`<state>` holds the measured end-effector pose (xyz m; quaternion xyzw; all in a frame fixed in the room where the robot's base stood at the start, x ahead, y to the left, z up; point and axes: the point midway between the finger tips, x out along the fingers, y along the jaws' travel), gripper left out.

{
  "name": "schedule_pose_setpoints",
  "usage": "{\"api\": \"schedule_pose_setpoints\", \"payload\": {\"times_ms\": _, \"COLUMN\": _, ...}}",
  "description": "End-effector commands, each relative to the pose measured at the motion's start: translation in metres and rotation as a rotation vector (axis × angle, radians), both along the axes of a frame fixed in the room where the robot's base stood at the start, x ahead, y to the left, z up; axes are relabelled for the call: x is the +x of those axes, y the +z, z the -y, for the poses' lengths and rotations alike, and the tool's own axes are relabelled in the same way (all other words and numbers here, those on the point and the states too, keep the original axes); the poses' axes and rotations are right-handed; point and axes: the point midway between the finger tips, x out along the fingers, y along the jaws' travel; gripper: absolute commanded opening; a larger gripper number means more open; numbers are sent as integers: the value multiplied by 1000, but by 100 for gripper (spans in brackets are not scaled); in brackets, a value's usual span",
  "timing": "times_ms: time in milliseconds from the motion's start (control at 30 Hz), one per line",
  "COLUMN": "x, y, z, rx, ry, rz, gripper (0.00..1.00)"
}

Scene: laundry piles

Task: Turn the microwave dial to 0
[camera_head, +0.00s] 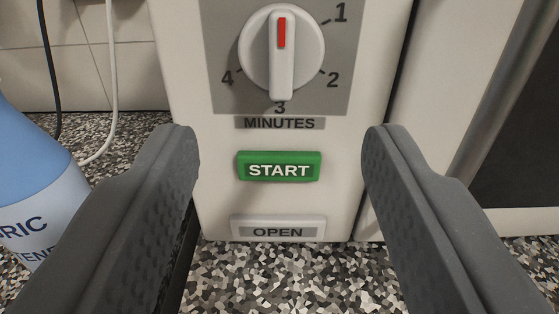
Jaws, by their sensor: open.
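The microwave dial (300,54) is a round white knob with a raised grip bar, at the top centre of the view. A red mark on the bar points straight up. The numbers 1, 2, 3 and 4 show around it; the top of the scale is cut off by the frame. The microwave's white control panel (215,196) also bears a green START button (279,166) and an OPEN button (278,228). My gripper (281,145) is open and empty. Its two dark grey fingers are on either side of the panel, with their tips below the dial in the picture.
A blue bottle (32,140) with a pale label stands at the left, close to my left finger. A black cord (49,70) and a white cord (112,70) hang by the tiled wall. The speckled counter (290,275) is bare below the panel.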

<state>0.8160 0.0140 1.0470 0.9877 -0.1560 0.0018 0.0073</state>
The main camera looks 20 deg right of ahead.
Motion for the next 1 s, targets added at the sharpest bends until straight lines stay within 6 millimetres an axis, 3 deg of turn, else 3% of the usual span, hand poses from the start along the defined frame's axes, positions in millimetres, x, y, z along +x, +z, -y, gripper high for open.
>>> {"api": "schedule_pose_setpoints", "payload": {"times_ms": 500, "x": -69, "y": 2, "z": -24, "rx": 0, "ry": 0, "rz": 7, "gripper": 49}}
{"api": "schedule_pose_setpoints", "payload": {"times_ms": 1000, "x": -80, "y": 3, "z": -27, "rx": -1, "ry": -2, "rz": 10, "gripper": 49}}
